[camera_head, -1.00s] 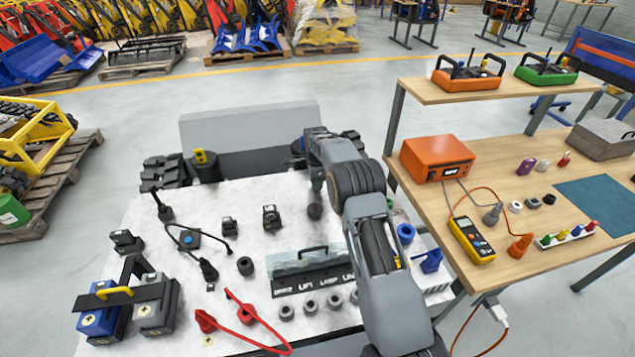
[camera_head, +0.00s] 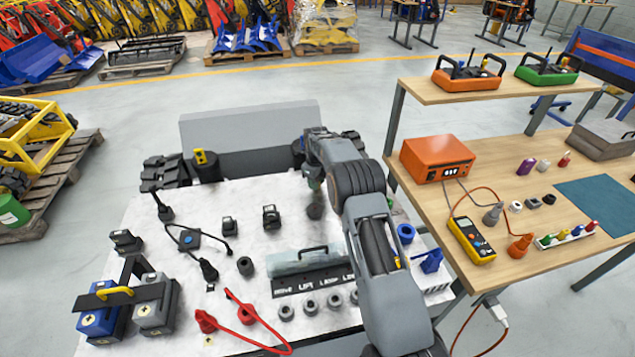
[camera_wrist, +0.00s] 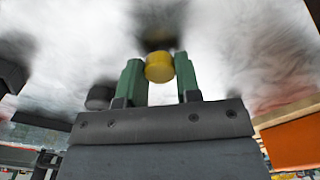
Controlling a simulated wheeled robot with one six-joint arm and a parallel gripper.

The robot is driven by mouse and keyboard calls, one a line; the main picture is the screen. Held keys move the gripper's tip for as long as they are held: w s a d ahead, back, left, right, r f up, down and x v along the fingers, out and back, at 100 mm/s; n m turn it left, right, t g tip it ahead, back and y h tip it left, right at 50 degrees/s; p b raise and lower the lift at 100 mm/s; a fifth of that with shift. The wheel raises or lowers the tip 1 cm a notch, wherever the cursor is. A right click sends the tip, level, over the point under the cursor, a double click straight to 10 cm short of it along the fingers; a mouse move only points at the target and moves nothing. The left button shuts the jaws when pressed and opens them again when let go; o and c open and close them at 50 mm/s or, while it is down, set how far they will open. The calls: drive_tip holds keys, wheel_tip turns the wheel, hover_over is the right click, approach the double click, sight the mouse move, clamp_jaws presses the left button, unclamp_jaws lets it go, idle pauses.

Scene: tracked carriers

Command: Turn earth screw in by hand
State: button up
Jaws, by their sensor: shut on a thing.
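A round yellow screw head (camera_wrist: 159,68), which I take to be the earth screw, sits between the two green fingertips of my gripper (camera_wrist: 160,78) in the wrist view. My gripper is shut on it. A dark, blurred part shows just beyond the yellow head. In the head view my gripper (camera_head: 315,185) points down over the far right part of the white top, just above a dark round part (camera_head: 316,211). The yellow head is hidden there by my gripper and arm. I cannot tell how deep the screw sits.
The white top (camera_head: 220,290) carries small black connectors (camera_head: 271,216), a red cable (camera_head: 243,314), a labelled strip of sockets (camera_head: 310,284) and a blue and grey block pair (camera_head: 125,310). A wooden bench (camera_head: 475,200) with an orange box (camera_head: 437,158) stands close on the right.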

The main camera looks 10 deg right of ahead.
drive_tip(key=m, duration=0.4)
drive_tip(key=shift+r+m, duration=0.1)
drive_tip(key=shift+m, duration=0.3)
